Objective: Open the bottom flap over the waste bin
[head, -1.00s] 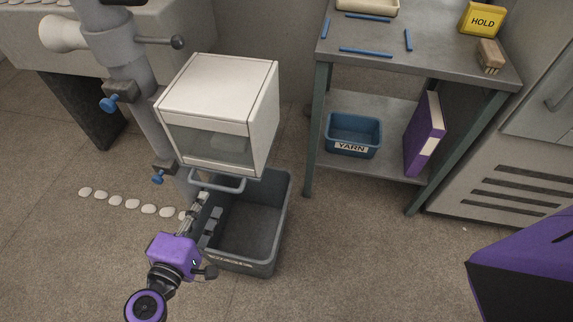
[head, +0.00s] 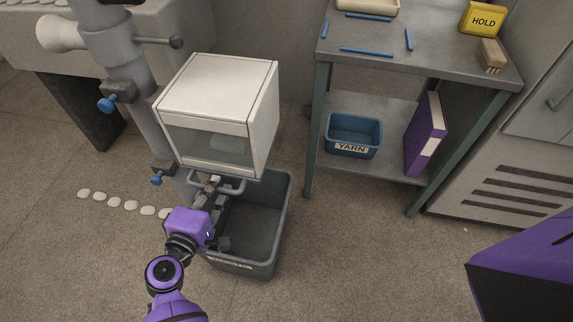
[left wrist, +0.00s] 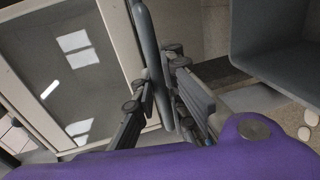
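The white box (head: 220,85) with a clear front panel (head: 207,146) hangs above the grey waste bin (head: 283,215). A grey bar handle (head: 232,190) sticks out at the box's lower front edge, at the bottom flap; the flap itself is mostly hidden and looks closed. My left gripper (head: 211,186) is at this handle, over the bin's left side. In the left wrist view the handle (left wrist: 147,40) runs between the two fingers (left wrist: 162,85), which look closed in on it. The clear panel (left wrist: 70,60) fills the left of that view. My right gripper is not in view.
A grey post (head: 150,125) with blue-knobbed clamps stands left of the box. Pale round pieces (head: 115,202) lie in a row on the floor. A shelf table (head: 440,68) with a blue YARN bin (head: 353,135) and purple binder (head: 424,133) stands right. The floor between is clear.

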